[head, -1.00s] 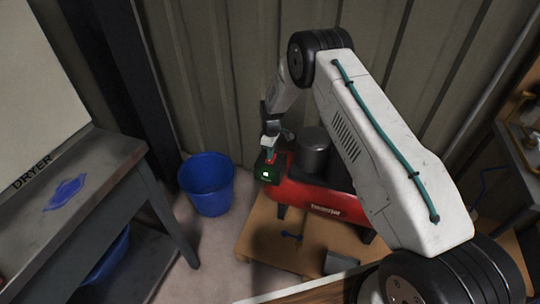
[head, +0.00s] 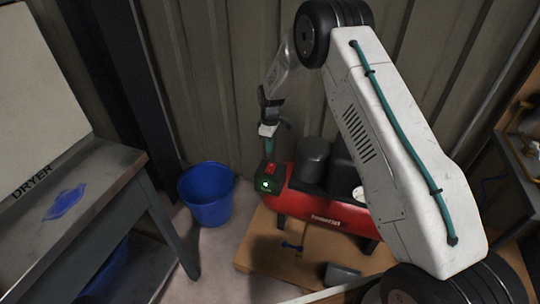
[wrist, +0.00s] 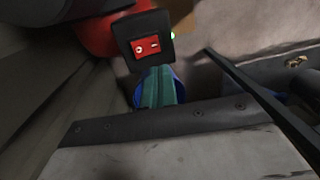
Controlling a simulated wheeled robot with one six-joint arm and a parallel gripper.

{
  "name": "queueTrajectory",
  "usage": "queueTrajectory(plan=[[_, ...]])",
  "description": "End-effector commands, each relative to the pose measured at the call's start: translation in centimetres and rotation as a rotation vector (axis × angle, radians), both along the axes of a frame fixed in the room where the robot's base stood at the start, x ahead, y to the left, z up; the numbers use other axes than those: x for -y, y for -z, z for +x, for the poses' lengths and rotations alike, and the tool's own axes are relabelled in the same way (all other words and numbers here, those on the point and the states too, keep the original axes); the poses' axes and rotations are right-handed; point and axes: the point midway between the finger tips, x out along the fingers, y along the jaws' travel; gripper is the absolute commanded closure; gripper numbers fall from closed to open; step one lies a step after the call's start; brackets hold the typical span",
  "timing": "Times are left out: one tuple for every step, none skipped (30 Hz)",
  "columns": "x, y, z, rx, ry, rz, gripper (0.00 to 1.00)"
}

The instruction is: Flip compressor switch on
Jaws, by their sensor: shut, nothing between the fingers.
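The compressor (head: 318,207) is a red tank with dark cylinders on top, standing on a wooden pallet. At its left end is a black switch box with a red rocker switch (head: 270,168), which also shows in the wrist view (wrist: 146,46) with its white O and line marks. A green lamp (head: 265,184) on the box is lit, and its glow shows in the wrist view (wrist: 172,35). I cannot tell which side of the rocker is pressed in. My gripper (head: 268,149), with teal fingers, is shut and empty just above the switch, seemingly apart from it.
A blue bucket (head: 207,196) stands on the floor left of the compressor. A grey metal bench (head: 100,172) is farther left. A corrugated wall (head: 225,80) rises close behind. The wooden pallet (head: 262,250) juts out in front, with a small blue-handled part on it.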

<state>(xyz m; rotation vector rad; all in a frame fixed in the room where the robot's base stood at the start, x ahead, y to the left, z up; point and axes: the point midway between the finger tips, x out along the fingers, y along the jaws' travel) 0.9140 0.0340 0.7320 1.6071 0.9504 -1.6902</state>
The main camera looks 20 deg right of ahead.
Motion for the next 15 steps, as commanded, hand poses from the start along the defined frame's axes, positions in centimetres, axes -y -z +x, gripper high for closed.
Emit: queueTrajectory(plan=[[-0.1, -1.0, -0.1, 0.003, 0.0, 0.001, 1.0], [-0.1, -1.4, -0.1, 0.003, 0.0, 0.001, 1.0], [-0.1, -1.8, -0.2, 0.001, 0.0, 0.0, 1.0], [-0.2, -2.1, -0.2, 0.001, 0.0, 0.0, 1.0], [-0.2, -2.3, -0.3, 0.001, 0.0, -0.001, 1.0], [-0.2, -2.6, -0.3, 0.0, 0.0, 0.0, 1.0], [-0.2, -2.7, -0.3, 0.0, 0.0, 0.0, 1.0], [-0.2, -2.8, -0.4, 0.0, 0.001, 0.0, 1.0], [-0.2, -2.9, -0.4, 0.0, 0.001, 0.0, 1.0], [-0.2, -2.9, -0.4, -0.001, 0.001, 0.0, 1.0], [-0.2, -3.0, -0.4, -0.001, 0.001, 0.0, 1.0], [-0.2, -3.0, -0.4, -0.001, 0.001, 0.0, 1.0], [-0.2, -3.0, -0.4, -0.001, 0.001, 0.0, 1.0], [-0.2, -2.9, -0.4, -0.001, 0.001, 0.0, 1.0], [-0.2, -2.9, -0.4, 0.0, 0.001, 0.0, 1.0]])
